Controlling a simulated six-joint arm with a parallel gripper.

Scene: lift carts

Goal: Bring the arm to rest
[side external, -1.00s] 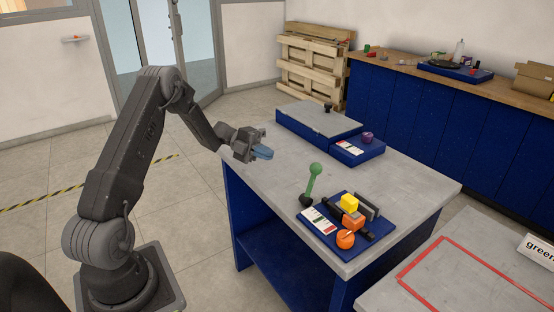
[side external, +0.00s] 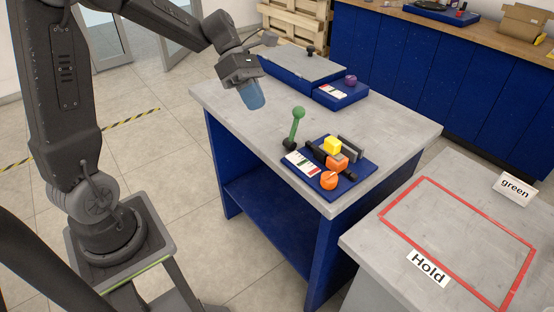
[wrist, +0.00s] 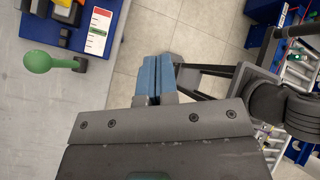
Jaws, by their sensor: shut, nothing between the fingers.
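My gripper (side external: 252,96) hangs over the left part of the grey-topped table (side external: 225,115) in the side view, fingers pointing down. Its blue fingers are shut together with nothing between them, as the wrist view also shows (wrist: 157,72). The gripper is apart from the things on the table.
A blue panel (side external: 350,182) holds an orange knob (side external: 329,180), a yellow block (side external: 332,145) and an orange block (side external: 337,162). A blue box with a grey lid (side external: 305,65) stands at the back. A second table bears a red outline, a "Hold" label (side external: 428,268) and a "green" sign (side external: 515,189).

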